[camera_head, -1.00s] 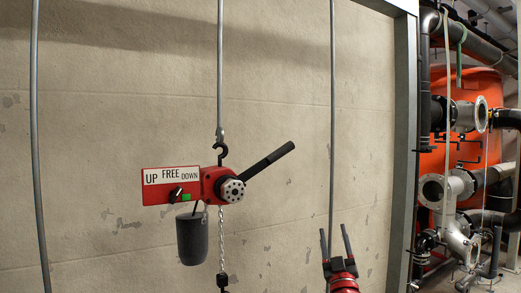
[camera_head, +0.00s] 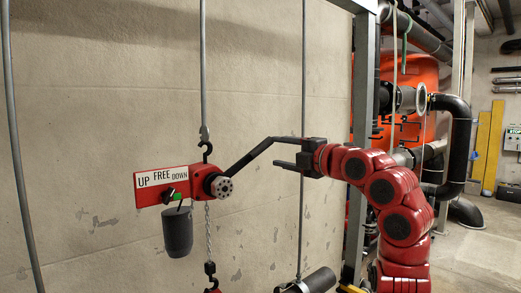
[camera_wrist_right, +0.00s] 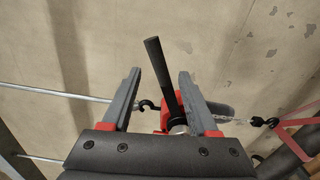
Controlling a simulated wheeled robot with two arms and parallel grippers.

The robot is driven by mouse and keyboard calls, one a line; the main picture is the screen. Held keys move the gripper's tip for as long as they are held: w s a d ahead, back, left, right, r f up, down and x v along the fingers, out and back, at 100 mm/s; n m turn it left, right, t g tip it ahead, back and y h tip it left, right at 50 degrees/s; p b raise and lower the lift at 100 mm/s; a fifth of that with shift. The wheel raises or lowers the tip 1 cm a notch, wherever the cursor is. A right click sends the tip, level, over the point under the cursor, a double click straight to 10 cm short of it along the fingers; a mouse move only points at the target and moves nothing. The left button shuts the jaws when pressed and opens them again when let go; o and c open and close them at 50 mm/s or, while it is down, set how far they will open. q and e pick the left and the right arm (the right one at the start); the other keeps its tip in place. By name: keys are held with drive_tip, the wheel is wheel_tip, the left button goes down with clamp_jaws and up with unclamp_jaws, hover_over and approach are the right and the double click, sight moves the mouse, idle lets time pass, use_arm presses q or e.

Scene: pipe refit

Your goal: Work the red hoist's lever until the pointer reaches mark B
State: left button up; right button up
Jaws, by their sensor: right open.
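The red hoist (camera_head: 203,184) hangs from a hook in front of the wall, with its black lever (camera_head: 246,163) slanting up to the right. Its plate (camera_head: 160,181) reads UP, FREE, DOWN, with a small black knob and a green patch below. My right gripper (camera_head: 278,153) is open at the lever's outer end. In the wrist view the lever (camera_wrist_right: 164,78) runs between the two spread fingers (camera_wrist_right: 160,76), with a gap on each side. No pointer or mark B can be made out. My left gripper is out of view.
A dark grey cylinder (camera_head: 178,232) hangs under the hoist beside the chain (camera_head: 208,232). A grey pipe lies at bottom centre (camera_head: 312,282). A steel post (camera_head: 362,130) stands behind my right arm, with pipework and an orange tank (camera_head: 422,75) beyond.

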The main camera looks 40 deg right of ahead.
sight(263, 149)
drive_tip(key=w, duration=0.5)
drive_tip(key=w+a, duration=0.1)
drive_tip(key=w, duration=0.1)
drive_tip(key=shift+w, duration=0.3)
drive_tip(key=a+f+m, duration=0.2)
drive_tip(key=f+m, duration=0.2)
drive_tip(key=f, duration=0.6)
drive_tip(key=a+f+m, duration=0.2)
drive_tip(key=f+m, duration=0.2)
drive_tip(key=f, duration=0.6)
drive_tip(key=d+r+n+b, duration=0.1)
drive_tip(key=d+r+n, duration=0.1)
drive_tip(key=r, duration=0.7)
drive_tip(key=d+r+n+b, duration=0.1)
drive_tip(key=d+r+n, duration=0.2)
drive_tip(key=r, duration=0.6)
drive_tip(key=shift+n, duration=1.1)
